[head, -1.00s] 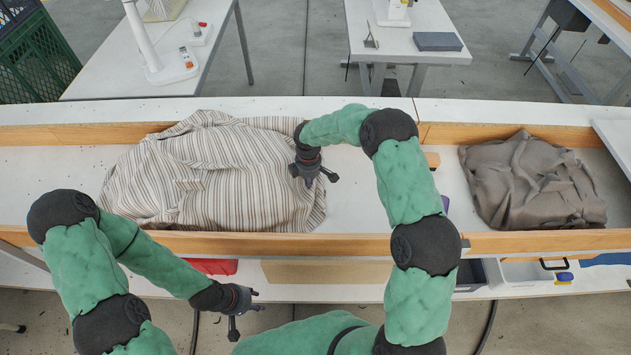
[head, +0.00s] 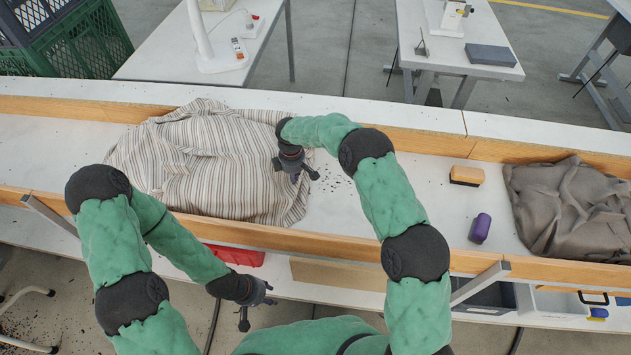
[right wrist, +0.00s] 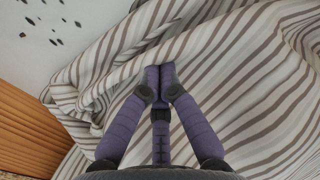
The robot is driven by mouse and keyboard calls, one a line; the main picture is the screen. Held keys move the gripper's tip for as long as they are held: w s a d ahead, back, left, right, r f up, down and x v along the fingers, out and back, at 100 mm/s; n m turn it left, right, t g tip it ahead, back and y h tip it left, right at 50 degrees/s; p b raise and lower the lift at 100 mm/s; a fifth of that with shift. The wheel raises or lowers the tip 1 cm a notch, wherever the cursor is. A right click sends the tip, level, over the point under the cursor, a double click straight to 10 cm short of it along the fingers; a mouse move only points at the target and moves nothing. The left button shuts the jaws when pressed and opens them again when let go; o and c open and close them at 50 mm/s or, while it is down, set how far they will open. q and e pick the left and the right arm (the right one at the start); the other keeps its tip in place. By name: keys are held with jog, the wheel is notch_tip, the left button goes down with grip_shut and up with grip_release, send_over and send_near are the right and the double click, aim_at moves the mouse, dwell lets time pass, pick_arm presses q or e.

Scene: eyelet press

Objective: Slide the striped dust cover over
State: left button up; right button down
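The striped dust cover (head: 205,165), beige with brown stripes, lies in a rumpled heap in the left part of the long wood-edged bench. What it covers, if anything, is hidden. My right gripper (head: 297,177) is at the cover's right side. In the right wrist view its purple fingers (right wrist: 159,82) come together on a fold of the striped cloth (right wrist: 245,75). My left gripper (head: 258,305) is empty with its fingers spread, low in front of the bench and clear of the cover.
A brown-grey cloth heap (head: 570,205) lies at the right of the bench. A tan-and-black brush-like block (head: 466,175) and a purple object (head: 480,228) stand between. Bare bench with dark specks (head: 338,180) shows right of the cover. Wooden rails (head: 340,244) edge the bench.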

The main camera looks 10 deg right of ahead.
aim_at(278, 176)
jog(key=a, duration=0.2)
jog(key=w+a, duration=0.1)
jog(key=a, duration=0.2)
jog(key=shift+w+a+b, duration=0.3)
jog(key=shift+w+b, duration=0.05)
jog(key=shift+w, duration=0.05)
pick_arm(q)
jog(key=shift+f, duration=0.5)
pick_arm(e)
jog(key=shift+d, duration=0.15)
